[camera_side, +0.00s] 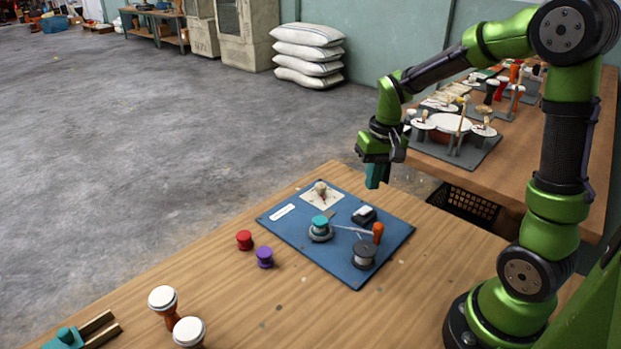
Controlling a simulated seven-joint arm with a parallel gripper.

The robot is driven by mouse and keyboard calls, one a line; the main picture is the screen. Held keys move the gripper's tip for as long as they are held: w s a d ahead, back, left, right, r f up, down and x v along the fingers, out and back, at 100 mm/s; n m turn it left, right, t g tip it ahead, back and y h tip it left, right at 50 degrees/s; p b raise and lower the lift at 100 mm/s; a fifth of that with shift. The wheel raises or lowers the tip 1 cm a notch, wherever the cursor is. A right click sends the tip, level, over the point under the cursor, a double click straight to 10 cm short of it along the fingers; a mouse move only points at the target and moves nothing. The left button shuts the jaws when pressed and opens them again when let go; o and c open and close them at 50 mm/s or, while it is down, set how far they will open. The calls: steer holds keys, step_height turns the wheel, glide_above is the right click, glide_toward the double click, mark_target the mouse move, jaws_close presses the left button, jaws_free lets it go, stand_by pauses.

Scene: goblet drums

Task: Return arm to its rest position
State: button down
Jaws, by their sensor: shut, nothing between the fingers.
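My green and black arm stands at the right on the wooden table (200,280). My gripper (374,184) hangs in the air above the table's far side, beyond the blue mat (290,238). Its teal fingers point down, are shut and hold nothing. It is apart from everything on the mat.
The mat bears a teal-topped piece (320,226), a dark spool (363,256) and an orange-handled tool (378,233). Red (244,240) and purple (265,257) pieces stand left of it. White-topped drums (163,298) stand nearer. A bench (520,160) with crowded trays stands behind.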

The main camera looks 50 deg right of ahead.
steer(key=s+a+r+n+t+y, duration=0.1)
steer(key=s+a+r+n+t, duration=0.1)
steer(key=s+a+r+t, duration=0.4)
steer(key=shift+s+a+r+y, duration=0.3)
steer(key=shift+s+a+r, duration=2.15)
steer(key=shift+a, duration=0.8)
steer(key=shift+w+r, duration=0.2)
